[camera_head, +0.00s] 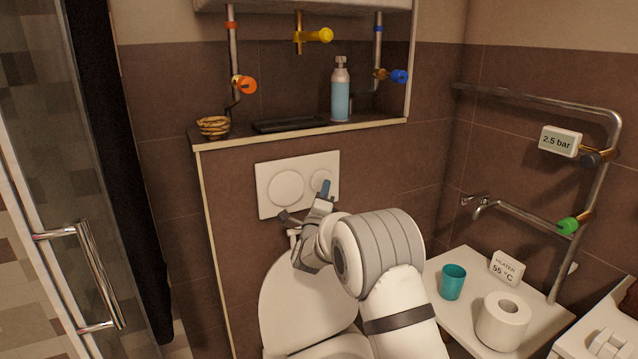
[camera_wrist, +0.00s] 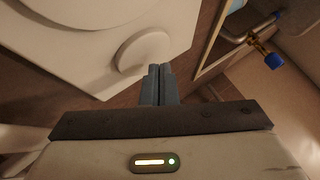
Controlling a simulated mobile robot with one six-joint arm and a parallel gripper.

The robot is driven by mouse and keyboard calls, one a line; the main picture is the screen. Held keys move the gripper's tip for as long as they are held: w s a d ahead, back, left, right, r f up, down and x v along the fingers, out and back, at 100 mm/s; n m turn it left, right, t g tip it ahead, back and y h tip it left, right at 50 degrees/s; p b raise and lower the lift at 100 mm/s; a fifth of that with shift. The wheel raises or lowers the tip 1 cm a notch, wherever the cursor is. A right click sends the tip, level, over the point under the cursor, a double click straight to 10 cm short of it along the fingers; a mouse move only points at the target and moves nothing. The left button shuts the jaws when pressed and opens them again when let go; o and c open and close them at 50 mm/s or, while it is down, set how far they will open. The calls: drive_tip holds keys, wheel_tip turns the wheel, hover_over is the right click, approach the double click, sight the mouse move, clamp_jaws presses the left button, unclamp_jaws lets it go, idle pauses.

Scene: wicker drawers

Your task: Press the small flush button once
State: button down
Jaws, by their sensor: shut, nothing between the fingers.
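The white flush plate (camera_head: 303,172) is on the brown tiled wall above the toilet. It has a large round button (camera_head: 286,188) on the left and a small round flush button (camera_head: 319,179) on the right. My gripper (camera_head: 326,187) is in front of the small button and hides part of it. In the wrist view the small button (camera_wrist: 140,50) shows just beyond the fingertips of my gripper (camera_wrist: 160,68), which are together and empty. I cannot tell whether the fingertips touch the button. The large button (camera_wrist: 85,8) is partly cut off at the top.
The raised toilet lid (camera_head: 290,290) is below the plate. A ledge (camera_head: 300,133) above holds a soap bottle (camera_head: 340,95), a black tray and a small basket. A side surface on the right holds a teal cup (camera_head: 453,282) and a paper roll (camera_head: 502,322).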

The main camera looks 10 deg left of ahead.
drive_tip(key=shift+w+a+f+b, duration=0.1)
drive_tip(key=shift+w+f+b, duration=0.1)
drive_tip(key=shift+b, duration=0.35)
drive_tip(key=shift+w+a+r, duration=0.15)
drive_tip(key=shift+w+r, duration=0.05)
drive_tip(key=shift+w+a+b, duration=0.1)
drive_tip(key=shift+w+b, duration=0.1)
drive_tip(key=shift+b, duration=0.2)
idle(0.4)
drive_tip(key=shift+s+b, duration=0.1)
drive_tip(key=shift+b, duration=0.2)
drive_tip(key=shift+s+f, duration=0.1)
drive_tip(key=shift+f, duration=0.05)
drive_tip(key=shift+s+d+b, duration=0.3)
drive_tip(key=shift+b, duration=0.45)
